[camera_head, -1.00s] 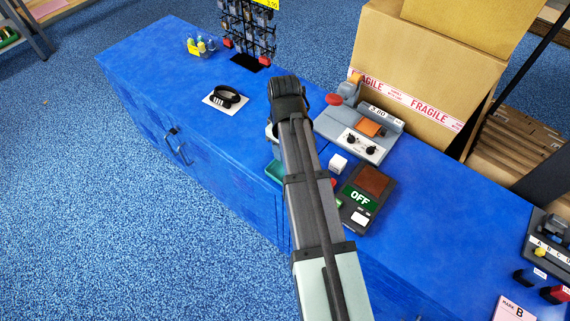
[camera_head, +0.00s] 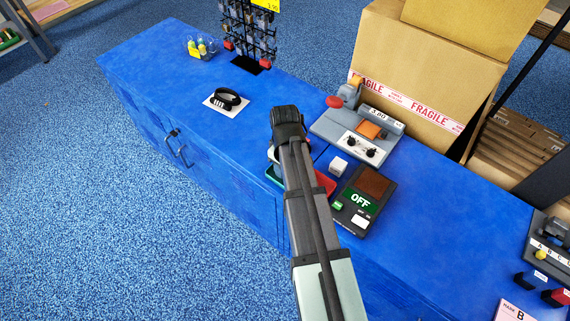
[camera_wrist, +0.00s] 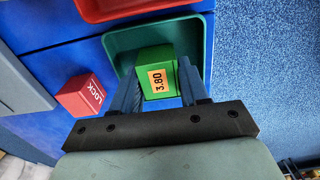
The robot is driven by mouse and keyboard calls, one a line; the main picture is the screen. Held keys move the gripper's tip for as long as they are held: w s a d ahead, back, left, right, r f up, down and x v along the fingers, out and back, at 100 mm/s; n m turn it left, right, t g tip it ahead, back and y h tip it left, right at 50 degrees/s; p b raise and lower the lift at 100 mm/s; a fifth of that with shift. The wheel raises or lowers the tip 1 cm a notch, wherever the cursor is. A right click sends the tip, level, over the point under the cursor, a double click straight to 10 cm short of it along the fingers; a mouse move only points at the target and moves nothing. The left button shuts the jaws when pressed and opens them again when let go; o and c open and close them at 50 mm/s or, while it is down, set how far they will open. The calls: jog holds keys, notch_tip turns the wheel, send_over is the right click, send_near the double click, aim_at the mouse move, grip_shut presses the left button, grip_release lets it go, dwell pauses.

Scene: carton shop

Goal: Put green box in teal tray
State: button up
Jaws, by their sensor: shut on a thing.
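The teal tray (camera_wrist: 192,28) lies under and around the box in that view. Whether the box touches the tray floor cannot be told. In the head view my arm hides the box, the fingers and most of the teal tray; a small strip of the tray (camera_head: 272,172) shows left of the arm.
A red tray (camera_wrist: 115,8) adjoins the teal one; it also shows right of my arm (camera_head: 324,182). A red "LOCK" block (camera_wrist: 80,96) stands nearby. An "OFF" device (camera_head: 372,185), a grey scale-like machine (camera_head: 340,125) and a large carton (camera_head: 410,70) are on the right.

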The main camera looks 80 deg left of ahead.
jog(key=o, duration=1.1)
jog(key=shift+f, duration=0.1)
jog(key=shift+o, duration=0.2)
notch_tip(320, 180, up, 12)
jog(key=shift+w, duration=0.1)
dwell(0.4)
